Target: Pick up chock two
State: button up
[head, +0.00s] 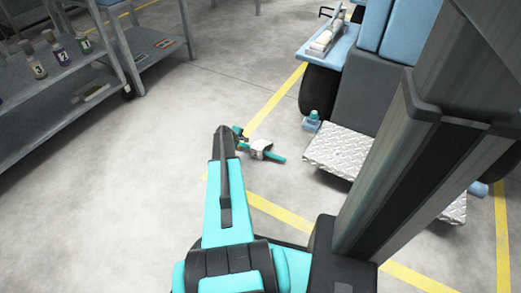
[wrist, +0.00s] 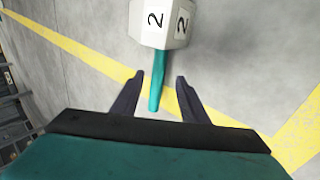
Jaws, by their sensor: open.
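Chock two is a white block (wrist: 160,22) marked with a black 2 on two faces, with a teal handle (wrist: 155,95) pointing toward me in the wrist view. In the head view the chock (head: 262,148) lies on the floor just past the end of my arm. My gripper (wrist: 160,78) is open, its dark fingers on either side of the handle in the picture. I cannot tell whether they are level with it. The fingers touch nothing that I can see. In the head view my gripper (head: 244,141) is small and partly hidden by my arm.
A blue vehicle with a dark wheel (head: 318,92) and a metal tread-plate step (head: 338,150) stands to the right. A small blue object (head: 311,121) sits by the wheel. Grey shelving (head: 60,75) with bottles stands at left. Yellow lines (head: 268,212) cross the otherwise clear floor.

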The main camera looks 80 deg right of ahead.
aim_at(243, 145)
jog(key=shift+b+x, duration=1.4)
jog(key=shift+x, duration=1.15)
jog(key=shift+d+r, duration=0.1)
jog(key=shift+d, duration=0.05)
grip_shut()
